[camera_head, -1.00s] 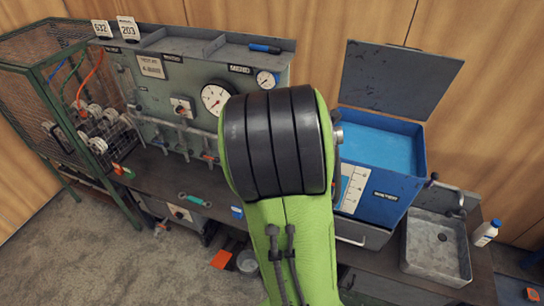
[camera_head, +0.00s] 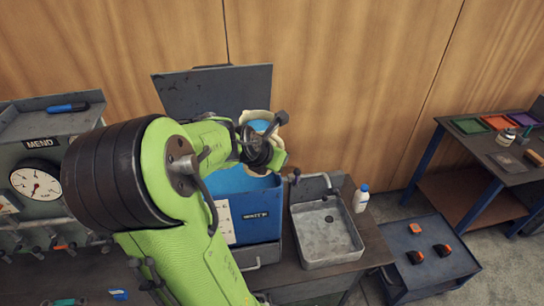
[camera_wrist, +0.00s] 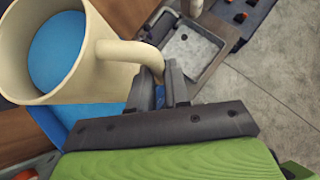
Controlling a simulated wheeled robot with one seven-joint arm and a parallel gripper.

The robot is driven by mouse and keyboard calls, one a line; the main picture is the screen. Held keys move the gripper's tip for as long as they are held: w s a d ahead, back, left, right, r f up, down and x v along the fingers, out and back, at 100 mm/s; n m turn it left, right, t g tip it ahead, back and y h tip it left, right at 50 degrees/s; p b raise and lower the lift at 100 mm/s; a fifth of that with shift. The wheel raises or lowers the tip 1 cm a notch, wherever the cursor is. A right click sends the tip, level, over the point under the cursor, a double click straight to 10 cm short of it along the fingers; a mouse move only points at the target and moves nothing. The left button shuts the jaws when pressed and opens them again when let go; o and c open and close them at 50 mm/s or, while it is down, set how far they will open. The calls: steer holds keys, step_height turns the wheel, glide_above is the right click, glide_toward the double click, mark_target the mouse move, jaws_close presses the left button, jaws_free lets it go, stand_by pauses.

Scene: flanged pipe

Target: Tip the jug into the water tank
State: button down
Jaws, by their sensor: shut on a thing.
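The cream jug (camera_wrist: 112,83) fills the upper left of the wrist view, with blue liquid inside it. My gripper (camera_wrist: 165,80) is shut on the jug's handle. In the head view the jug (camera_head: 262,116) shows only in part behind my gripper (camera_head: 272,138), above the water tank. The blue water tank (camera_head: 262,215) stands with its grey lid raised at the back, and blue water shows inside. My arm hides much of the tank's opening. I cannot tell exactly how far the jug is tilted.
A grey sink (camera_head: 326,235) with a tap sits right of the tank, with a white bottle (camera_head: 361,198) beside it. A panel with a gauge (camera_head: 36,182) stands at the left. A low cart (camera_head: 430,250) and a table with coloured trays (camera_head: 470,126) are at the right.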

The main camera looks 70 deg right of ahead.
steer(key=shift+w+d+r+n+g+y+p, duration=0.1)
steer(key=shift+w+r+n+g+y+p, duration=0.25)
steer(key=shift+r+n+g, duration=0.75)
steer(key=shift+w+d+r+n+g+y+p, duration=0.1)
steer(key=shift+w+n+g, duration=0.4)
steer(key=shift+g, duration=1.25)
steer(key=shift+w+d+r+n+g+y+p, duration=0.1)
steer(key=shift+w+r+n+g+y+p, duration=0.35)
steer(key=shift+n+g, duration=0.75)
steer(key=shift+r+g, duration=0.1)
steer(key=shift+g, duration=0.15)
steer(key=shift+w+g, duration=0.15)
steer(key=shift+g, duration=0.15)
